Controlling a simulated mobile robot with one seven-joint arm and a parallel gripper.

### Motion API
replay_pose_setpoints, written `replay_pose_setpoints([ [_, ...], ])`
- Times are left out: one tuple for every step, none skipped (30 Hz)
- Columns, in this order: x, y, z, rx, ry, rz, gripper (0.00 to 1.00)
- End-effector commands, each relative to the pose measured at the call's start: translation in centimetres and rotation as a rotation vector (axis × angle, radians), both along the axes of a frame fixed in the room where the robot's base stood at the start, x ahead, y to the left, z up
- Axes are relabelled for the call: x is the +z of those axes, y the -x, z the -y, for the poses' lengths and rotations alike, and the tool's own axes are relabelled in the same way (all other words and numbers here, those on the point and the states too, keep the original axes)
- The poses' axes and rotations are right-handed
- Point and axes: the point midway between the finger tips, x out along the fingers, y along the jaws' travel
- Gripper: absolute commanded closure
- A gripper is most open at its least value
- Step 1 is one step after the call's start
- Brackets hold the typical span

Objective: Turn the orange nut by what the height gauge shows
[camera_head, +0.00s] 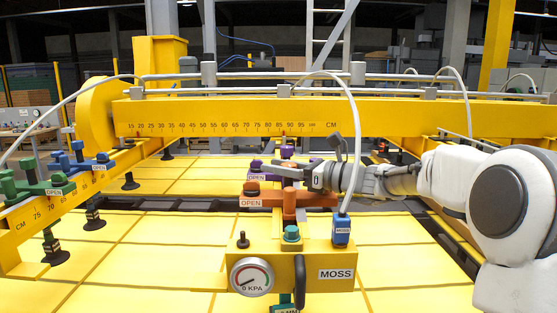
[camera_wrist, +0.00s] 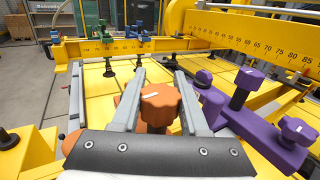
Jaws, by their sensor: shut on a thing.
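The orange nut (camera_wrist: 160,104) is a lobed knob with a white mark on top, in the middle of the wrist view. My gripper (camera_wrist: 159,80) has one finger on each side of it and is shut on it. In the head view my gripper (camera_head: 287,170) reaches in from the right above the orange arm (camera_head: 312,199), which has an OPEN label; the nut is mostly hidden there by the fingers. A label ending in MM (camera_head: 286,309) is cut off at the bottom edge, so I cannot read any height value.
A purple arm (camera_wrist: 255,128) with knobs stands close to the right of my fingers. In front is a yellow MOSS block (camera_head: 337,274) with a round gauge (camera_head: 251,277) marked KPA. Green (camera_head: 38,186) and blue (camera_head: 78,161) arms stand left, and a yellow ruler beam (camera_head: 220,118) spans behind.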

Motion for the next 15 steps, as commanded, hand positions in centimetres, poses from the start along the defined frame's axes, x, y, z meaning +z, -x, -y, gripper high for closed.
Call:
replay_pose_setpoints([
  [0.13, -0.01, 0.02, 0.005, -0.001, 0.0, 1.0],
  [0.09, 0.0, 0.02, 0.007, -0.001, 0.0, 1.0],
  [0.04, 0.01, 0.02, 0.007, 0.0, 0.0, 1.0],
  [0.03, 0.01, 0.02, 0.007, -0.001, 0.0, 1.0],
  [0.02, 0.01, 0.02, 0.007, -0.001, 0.0, 1.0],
  [0.02, 0.01, 0.02, 0.007, -0.001, 0.0, 1.0],
  [0.03, 0.01, 0.02, 0.007, -0.001, 0.0, 1.0],
  [0.03, 0.01, 0.02, 0.006, -0.001, 0.0, 1.0],
  [0.03, 0.01, 0.02, 0.006, -0.001, 0.0, 1.0],
  [0.03, 0.01, 0.02, 0.006, -0.001, 0.0, 0.51],
  [0.03, 0.01, 0.02, 0.006, -0.001, 0.0, 0.45],
  [0.02, 0.01, 0.03, 0.006, -0.001, 0.0, 0.38],
  [0.02, 0.01, 0.03, 0.006, -0.001, 0.0, 0.33],
  [0.02, 0.02, 0.01, 0.006, -0.001, 0.0, 0.27],
  [0.02, 0.02, 0.01, 0.006, -0.001, 0.0, 0.26],
])
